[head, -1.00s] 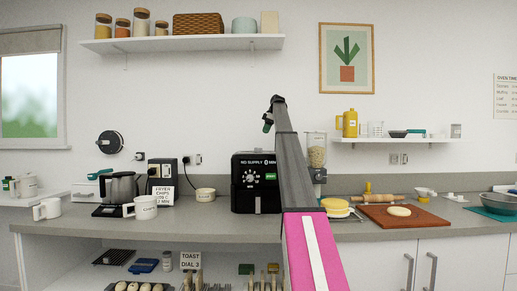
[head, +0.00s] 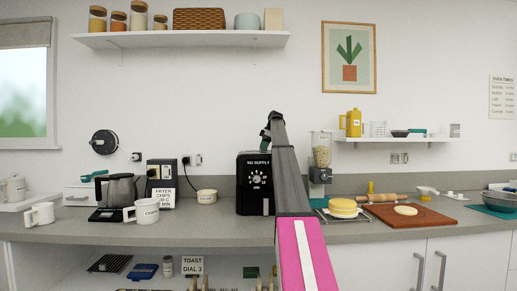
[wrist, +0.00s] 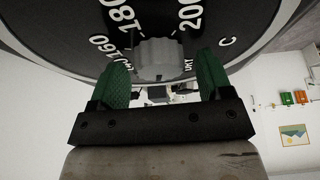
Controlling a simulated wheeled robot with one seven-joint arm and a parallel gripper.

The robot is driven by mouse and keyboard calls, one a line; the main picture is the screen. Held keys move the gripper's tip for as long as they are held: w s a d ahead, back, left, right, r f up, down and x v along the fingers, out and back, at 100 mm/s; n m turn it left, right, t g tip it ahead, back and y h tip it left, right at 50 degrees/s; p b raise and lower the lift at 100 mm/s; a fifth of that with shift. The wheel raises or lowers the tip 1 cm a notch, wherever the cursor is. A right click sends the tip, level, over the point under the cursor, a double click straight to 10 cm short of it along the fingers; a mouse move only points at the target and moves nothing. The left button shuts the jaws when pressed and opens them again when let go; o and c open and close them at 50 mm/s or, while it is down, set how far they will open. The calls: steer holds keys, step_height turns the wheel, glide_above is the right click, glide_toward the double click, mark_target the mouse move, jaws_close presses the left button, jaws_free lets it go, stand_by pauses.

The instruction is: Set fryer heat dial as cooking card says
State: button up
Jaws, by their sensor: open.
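The black air fryer (head: 243,200) stands on the counter, its round dial (head: 257,179) on the front, partly behind my arm. The cooking card (head: 161,198) stands left of it and reads fryer chips, apparently 200 C and 12 min. In the wrist view the dial face (wrist: 75,30) shows 160, 180 and 200 around a grey knob (wrist: 158,58). My gripper (wrist: 163,80) is open, its green fingers on either side of the knob with visible gaps. In the head view my gripper (head: 265,138) appears above the dial. The knob's pointer setting is unclear.
A kettle (head: 117,188), a mug (head: 144,210) and a small bowl (head: 206,196) stand left of the fryer. A dispenser (head: 320,160) and a wooden board (head: 430,218) are to the right. A toast card (head: 192,265) is on the lower shelf.

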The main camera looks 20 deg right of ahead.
steer(key=shift+f, duration=0.1)
steer(key=c, duration=0.9)
